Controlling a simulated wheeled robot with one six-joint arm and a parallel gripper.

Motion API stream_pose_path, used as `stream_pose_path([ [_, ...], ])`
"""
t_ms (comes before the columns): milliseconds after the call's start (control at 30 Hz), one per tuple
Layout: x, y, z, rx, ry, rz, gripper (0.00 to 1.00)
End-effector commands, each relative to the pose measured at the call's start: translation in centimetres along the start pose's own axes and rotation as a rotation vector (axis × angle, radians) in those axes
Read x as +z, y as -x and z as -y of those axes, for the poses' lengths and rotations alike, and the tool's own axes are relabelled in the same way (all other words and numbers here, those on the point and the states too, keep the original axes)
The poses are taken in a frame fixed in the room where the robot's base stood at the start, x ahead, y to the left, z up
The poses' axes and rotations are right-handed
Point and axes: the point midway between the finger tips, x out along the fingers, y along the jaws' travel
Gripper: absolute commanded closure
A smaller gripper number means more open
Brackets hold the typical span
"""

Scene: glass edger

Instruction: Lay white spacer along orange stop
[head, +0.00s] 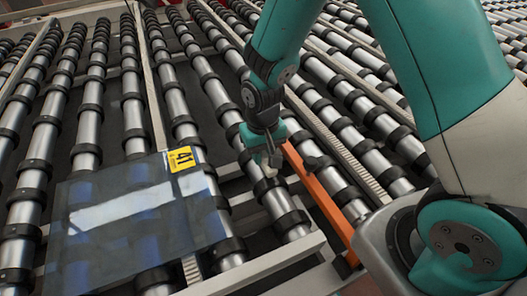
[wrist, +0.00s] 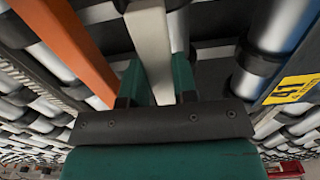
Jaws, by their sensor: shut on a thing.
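The white spacer (wrist: 150,45) is a long pale bar held between the two teal fingers of my gripper (wrist: 157,82), which is shut on it. It extends away from the fingers in the wrist view. The orange stop (wrist: 68,45) is a straight bar left of the spacer there, with a gap between them. In the head view, my gripper (head: 268,160) is just left of the upper end of the orange stop (head: 318,203). The spacer is mostly hidden there. I cannot tell whether it touches the rollers.
Rows of metal rollers (head: 175,103) with black rings fill the area. A pale frame beam (head: 262,268) crosses the front.

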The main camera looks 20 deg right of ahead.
Motion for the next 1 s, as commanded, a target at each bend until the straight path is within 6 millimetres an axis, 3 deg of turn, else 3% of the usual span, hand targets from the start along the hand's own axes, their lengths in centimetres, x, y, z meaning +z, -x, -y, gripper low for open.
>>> stream_pose_path([
  [500, 0.0, -1.15, 0.01, 0.0, 0.0, 0.0, 0.96],
  [533, -0.01, -1.14, 0.01, 0.0, 0.0, 0.0, 0.71],
  [667, -0.01, -1.07, 0.01, 0.0, 0.0, 0.0, 0.44],
  [1000, -0.06, -0.66, 0.03, -0.001, 0.0, -0.002, 0.44],
])
